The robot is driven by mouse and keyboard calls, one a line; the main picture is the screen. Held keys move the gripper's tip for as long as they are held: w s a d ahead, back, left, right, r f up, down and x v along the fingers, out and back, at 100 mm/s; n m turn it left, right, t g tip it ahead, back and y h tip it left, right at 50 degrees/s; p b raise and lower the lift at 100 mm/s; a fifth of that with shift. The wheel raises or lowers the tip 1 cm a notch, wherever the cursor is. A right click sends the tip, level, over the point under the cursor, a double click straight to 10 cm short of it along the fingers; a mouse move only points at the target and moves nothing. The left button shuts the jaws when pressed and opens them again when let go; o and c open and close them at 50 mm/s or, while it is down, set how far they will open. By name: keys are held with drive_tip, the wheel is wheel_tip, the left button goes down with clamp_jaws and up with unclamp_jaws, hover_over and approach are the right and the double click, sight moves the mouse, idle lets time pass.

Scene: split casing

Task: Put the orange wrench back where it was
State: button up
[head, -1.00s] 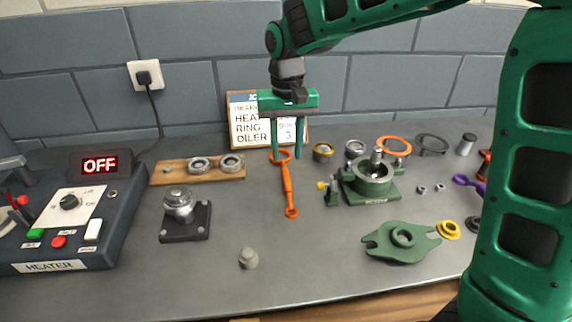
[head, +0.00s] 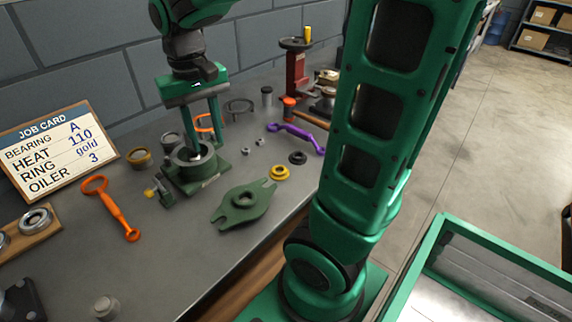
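The orange wrench (head: 116,210) lies flat on the grey bench, in front of the job card. Its large ring end points toward the wall and its small ring end toward the bench's front. My gripper (head: 202,146) is to the right of the wrench and apart from it. Its two fingers point down, spread, with nothing seen between them. In the picture they overlap the back of the green casing base (head: 195,172); I cannot tell the exact gap to it.
The green casing cover (head: 242,204) lies in front of the base. A gold ring (head: 279,173), a black ring (head: 298,158) and a purple wrench (head: 298,136) lie to the right. The job card (head: 45,150) stands at the left. A red press (head: 296,70) stands at the back.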

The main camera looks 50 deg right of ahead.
drive_tip(key=s+d+f+m, duration=0.1)
drive_tip(key=s+d, duration=0.3)
drive_tip(key=s, duration=0.5)
drive_tip(key=s+d+f+m, duration=0.2)
drive_tip(key=s+d+f, duration=0.2)
drive_tip(key=s, duration=0.5)
drive_tip(key=shift+s+d+y, duration=0.3)
drive_tip(key=shift+d, duration=0.45)
drive_tip(key=shift+w+f, duration=0.3)
drive_tip(key=shift+w, duration=0.35)
drive_tip(key=shift+s+d, duration=0.1)
drive_tip(key=shift+d, duration=0.05)
drive_tip(key=shift+c, duration=0.3)
